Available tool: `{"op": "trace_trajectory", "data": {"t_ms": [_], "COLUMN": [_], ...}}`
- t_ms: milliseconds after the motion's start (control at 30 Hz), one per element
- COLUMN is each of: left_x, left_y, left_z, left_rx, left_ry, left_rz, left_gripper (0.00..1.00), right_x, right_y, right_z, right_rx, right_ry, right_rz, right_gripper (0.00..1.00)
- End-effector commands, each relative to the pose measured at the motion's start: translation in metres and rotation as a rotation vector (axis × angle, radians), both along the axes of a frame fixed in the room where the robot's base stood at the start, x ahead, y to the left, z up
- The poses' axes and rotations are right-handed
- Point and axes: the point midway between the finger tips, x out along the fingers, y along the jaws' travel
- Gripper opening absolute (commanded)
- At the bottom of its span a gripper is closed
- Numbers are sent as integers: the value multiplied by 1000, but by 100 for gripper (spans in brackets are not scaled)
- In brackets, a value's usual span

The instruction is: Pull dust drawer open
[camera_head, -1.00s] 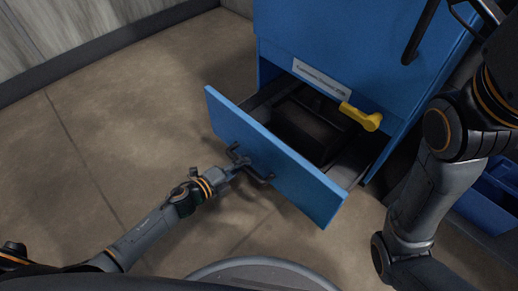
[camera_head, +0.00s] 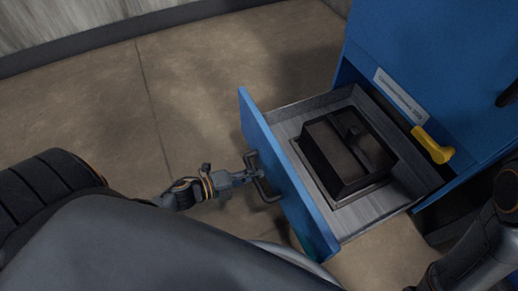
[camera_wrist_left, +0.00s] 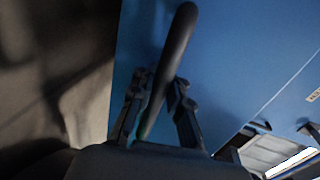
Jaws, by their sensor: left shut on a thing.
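The blue drawer (camera_head: 292,190) stands pulled well out of the blue cabinet (camera_head: 430,50), and its grey inside shows. Its dark bar handle (camera_head: 266,190) is on the front panel. My left gripper (camera_head: 250,175) is at the handle and shut on it. In the left wrist view the two fingers (camera_wrist_left: 157,92) are on either side of the dark handle (camera_wrist_left: 178,40), with the blue panel behind. My right gripper is out of view; only part of my right arm shows at the lower right.
A black box (camera_head: 345,150) sits inside the drawer. A yellow lever (camera_head: 433,146) and a white label (camera_head: 400,95) are on the cabinet above the drawer opening. The brown floor (camera_head: 200,90) left of the drawer is clear.

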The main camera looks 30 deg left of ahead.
Motion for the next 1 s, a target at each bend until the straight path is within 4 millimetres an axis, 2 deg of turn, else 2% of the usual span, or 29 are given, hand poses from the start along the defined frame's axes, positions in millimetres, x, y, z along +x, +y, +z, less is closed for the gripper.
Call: {"op": "trace_trajectory", "data": {"t_ms": [200,233,367,767,1000], "left_x": [2,2,2,-5,-41], "left_y": [1,1,0,4,30], "left_z": [3,3,3,1,10], "left_rx": [-2,-2,-3,-1,0], "left_ry": [-7,-7,-6,1,3], "left_rz": [1,1,1,0,1], "left_gripper": [0,14,39,39,39], "right_x": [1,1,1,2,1], "right_y": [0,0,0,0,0], "right_z": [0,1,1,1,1], "right_rx": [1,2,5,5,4], "right_ry": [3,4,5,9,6], "right_rz": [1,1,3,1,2], "right_gripper": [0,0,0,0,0]}}
